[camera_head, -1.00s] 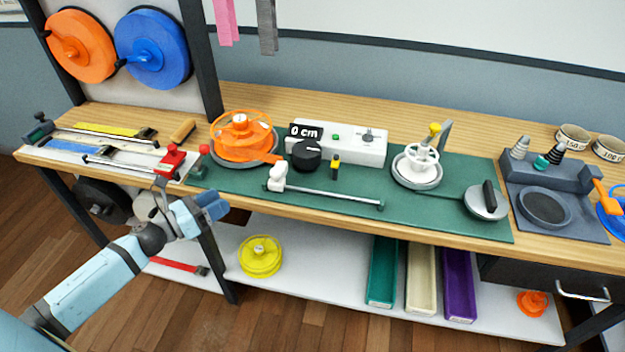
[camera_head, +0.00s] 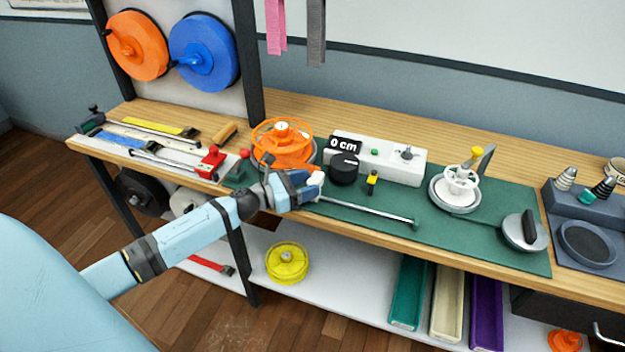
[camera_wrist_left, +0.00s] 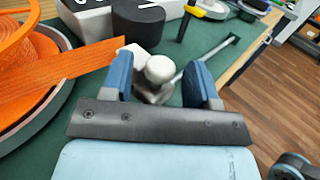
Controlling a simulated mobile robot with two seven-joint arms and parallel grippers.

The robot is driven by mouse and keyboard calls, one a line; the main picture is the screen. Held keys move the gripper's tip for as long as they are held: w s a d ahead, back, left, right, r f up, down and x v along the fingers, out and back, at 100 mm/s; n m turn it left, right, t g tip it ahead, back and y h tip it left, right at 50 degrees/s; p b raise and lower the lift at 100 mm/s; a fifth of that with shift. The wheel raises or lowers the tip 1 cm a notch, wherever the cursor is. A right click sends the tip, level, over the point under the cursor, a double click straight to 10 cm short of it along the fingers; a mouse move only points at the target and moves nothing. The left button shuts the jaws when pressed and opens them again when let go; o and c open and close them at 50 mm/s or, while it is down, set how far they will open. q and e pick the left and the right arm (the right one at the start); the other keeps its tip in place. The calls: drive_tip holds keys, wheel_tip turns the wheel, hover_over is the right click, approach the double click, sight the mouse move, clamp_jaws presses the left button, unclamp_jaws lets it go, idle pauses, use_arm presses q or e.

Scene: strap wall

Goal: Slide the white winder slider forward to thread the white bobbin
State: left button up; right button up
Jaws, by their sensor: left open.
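The white winder slider (camera_head: 317,178) sits at the left end of a thin metal rail (camera_head: 370,211). Its rounded white knob (camera_wrist_left: 159,69) shows in the left wrist view. My left gripper (camera_head: 308,187) is at the slider, open, with its blue fingers (camera_wrist_left: 160,76) on either side of the knob. The head view partly hides the slider behind the gripper; I cannot tell whether a finger touches it. The white bobbin (camera_head: 461,182) stands on a round grey base at the right of the green mat. My right gripper is not in view.
An orange spool (camera_head: 281,143) stands left of the slider, its orange strap (camera_wrist_left: 80,70) reaching toward it. A white counter box (camera_head: 400,165) reads "0 cm", with a black knob (camera_head: 343,169) in front. A yellow-topped post (camera_head: 372,181) stands behind the rail. The mat around the rail is largely clear.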

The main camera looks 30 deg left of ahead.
use_arm(q)
drive_tip(key=shift+x, duration=0.85)
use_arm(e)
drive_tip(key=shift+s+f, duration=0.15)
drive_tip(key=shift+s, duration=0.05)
use_arm(q)
drive_tip(key=shift+c, duration=0.2)
clamp_jaws()
drive_tip(key=shift+d, duration=0.1)
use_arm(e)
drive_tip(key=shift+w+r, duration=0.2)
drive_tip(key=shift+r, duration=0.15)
